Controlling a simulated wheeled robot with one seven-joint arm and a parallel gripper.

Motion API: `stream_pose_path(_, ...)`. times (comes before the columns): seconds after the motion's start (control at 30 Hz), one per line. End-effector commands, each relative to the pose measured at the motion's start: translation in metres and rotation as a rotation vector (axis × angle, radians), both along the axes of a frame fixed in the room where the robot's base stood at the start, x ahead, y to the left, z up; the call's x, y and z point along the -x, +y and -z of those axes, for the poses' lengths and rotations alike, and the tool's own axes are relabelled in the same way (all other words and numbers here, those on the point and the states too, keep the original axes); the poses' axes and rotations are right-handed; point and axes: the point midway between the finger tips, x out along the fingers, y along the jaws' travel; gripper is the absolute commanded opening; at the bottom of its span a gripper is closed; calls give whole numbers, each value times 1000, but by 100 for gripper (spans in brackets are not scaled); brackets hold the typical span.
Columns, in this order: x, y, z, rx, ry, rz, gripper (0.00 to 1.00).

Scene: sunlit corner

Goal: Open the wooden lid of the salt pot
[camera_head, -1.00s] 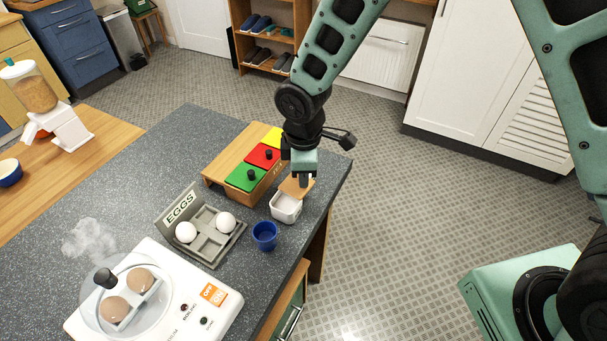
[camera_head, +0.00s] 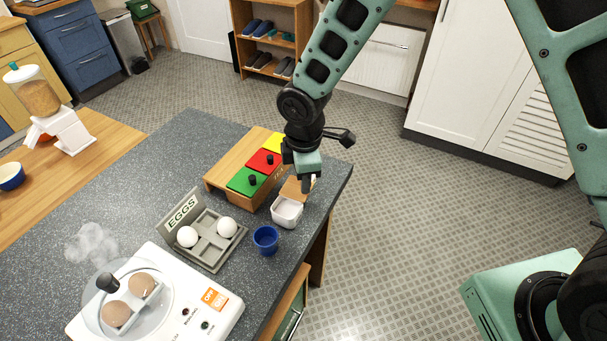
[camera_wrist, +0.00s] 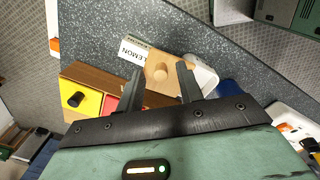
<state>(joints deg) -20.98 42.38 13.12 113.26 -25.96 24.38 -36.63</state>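The salt pot (camera_head: 287,211) is a small white square pot near the right edge of the counter in the head view. Its wooden lid (camera_head: 291,189) stands tilted up at the far side, and the pale inside of the pot shows. In the wrist view the lid (camera_wrist: 164,72), with a round knob, faces me, and the white pot (camera_wrist: 205,76) is partly hidden behind the right finger. My gripper (camera_wrist: 160,76) is open, its fingers on either side of the lid's knob with gaps visible. In the head view my gripper (camera_head: 307,184) is beside the lid, on its right.
A wooden box with green, red and yellow lids (camera_head: 226,163) stands left of my gripper. A blue cup (camera_head: 265,240) and a grey egg tray (camera_head: 208,246) are near the pot. A white egg cooker (camera_head: 215,325) steams at the front. Open floor lies to the right.

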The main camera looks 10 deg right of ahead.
Motion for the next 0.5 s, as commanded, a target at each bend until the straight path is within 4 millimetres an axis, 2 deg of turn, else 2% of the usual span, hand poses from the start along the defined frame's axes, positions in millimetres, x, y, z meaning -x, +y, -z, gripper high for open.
stream_pose_path(0.33, 0, 0, -2, 0, 0, 1, 37)
stream_pose_path(0.5, 1, 0, -23, -2, -3, 3, 37)
